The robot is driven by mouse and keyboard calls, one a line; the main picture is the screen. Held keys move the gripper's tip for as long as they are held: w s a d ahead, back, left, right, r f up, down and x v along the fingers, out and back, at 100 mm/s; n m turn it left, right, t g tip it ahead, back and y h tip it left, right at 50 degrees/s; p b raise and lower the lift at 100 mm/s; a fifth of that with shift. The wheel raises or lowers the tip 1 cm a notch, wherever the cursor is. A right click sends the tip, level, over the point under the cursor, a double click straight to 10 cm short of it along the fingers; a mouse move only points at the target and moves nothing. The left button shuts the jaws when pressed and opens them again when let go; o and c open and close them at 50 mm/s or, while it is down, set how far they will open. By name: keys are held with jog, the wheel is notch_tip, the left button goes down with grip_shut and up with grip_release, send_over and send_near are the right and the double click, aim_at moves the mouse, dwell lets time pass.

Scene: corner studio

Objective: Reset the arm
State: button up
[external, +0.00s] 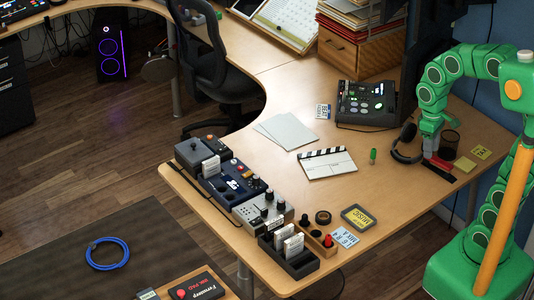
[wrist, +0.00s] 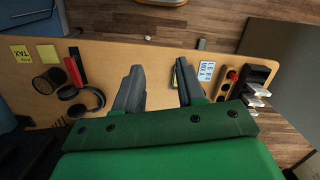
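My arm is green and rises from its base at the right of the external view, bending over the desk's right side. My gripper (external: 430,150) points down there, close to the black headphones (external: 407,145); its fingertips are small and hard to make out. In the wrist view my gripper (wrist: 158,82) has two grey fingers spread well apart.
A clapperboard (external: 327,163), a green marker (external: 373,156) and a black console (external: 366,102) are further left. Several devices line the desk's left edge.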

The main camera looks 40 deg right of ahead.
jog(key=s+d+f+m, duration=0.1)
jog(key=s+d+m, duration=0.1)
jog(key=s, duration=1)
jog(key=shift+s+d+f+m, duration=0.15)
jog(key=shift+d+f+m, duration=0.2)
jog(key=shift+m, duration=0.25)
